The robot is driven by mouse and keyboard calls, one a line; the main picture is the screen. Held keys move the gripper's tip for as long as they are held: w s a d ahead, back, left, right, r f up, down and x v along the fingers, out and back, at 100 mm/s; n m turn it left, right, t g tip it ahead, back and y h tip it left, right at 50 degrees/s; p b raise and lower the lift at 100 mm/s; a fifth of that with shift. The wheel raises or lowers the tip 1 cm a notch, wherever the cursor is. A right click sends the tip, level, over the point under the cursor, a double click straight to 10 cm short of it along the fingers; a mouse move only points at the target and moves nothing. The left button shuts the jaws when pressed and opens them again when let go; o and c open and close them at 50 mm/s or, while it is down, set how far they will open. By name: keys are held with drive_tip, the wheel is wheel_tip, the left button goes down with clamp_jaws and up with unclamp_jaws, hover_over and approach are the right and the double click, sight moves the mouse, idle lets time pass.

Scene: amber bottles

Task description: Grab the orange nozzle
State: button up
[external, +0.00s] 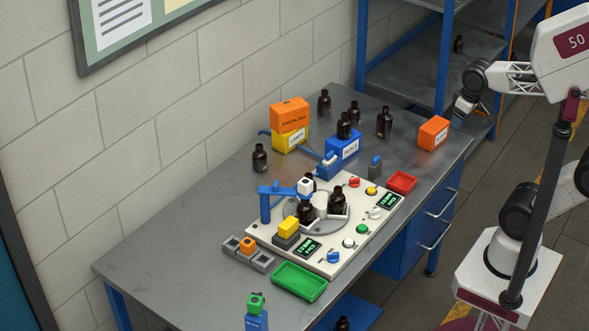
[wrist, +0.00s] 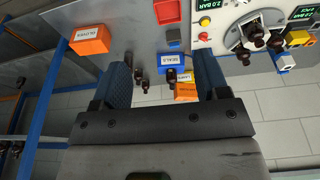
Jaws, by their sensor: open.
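A small orange block-like part, which looks like the orange nozzle (external: 247,244), sits in a grey slotted rack (external: 264,262) near the left front of the bench in the external view. My gripper (external: 462,108) is at the far right end of the bench, high up and far from the nozzle. In the wrist view the two fingers of my gripper (wrist: 164,78) are apart, with nothing held between them.
A white machine panel (external: 340,255) with a turntable and bottles stands mid-bench beside the rack. A green tray (external: 299,281) lies in front. Blue (external: 343,145), yellow (external: 289,139) and orange (external: 433,132) boxes and dark bottles (external: 384,122) stand farther back. The bench's left end is clear.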

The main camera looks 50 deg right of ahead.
drive_tip(key=w+a+r+n+t+h, duration=0.1)
drive_tip(key=w+a+r+n+h, duration=0.15)
drive_tip(key=w+n, duration=0.4)
drive_tip(key=w+a+r+n+h, duration=0.1)
drive_tip(key=w+a+r+n, duration=0.25)
drive_tip(key=w, duration=0.55)
drive_tip(key=n+t+y, duration=0.4)
drive_tip(key=n+t, duration=0.6)
drive_tip(key=n, duration=1.6)
hover_over(251, 244)
drive_tip(key=s, duration=0.4)
wheel_tip(251, 244, down, 4)
wheel_tip(251, 244, down, 30)
drive_tip(key=shift+f, duration=0.2)
drive_tip(key=shift+x, duration=1.25)
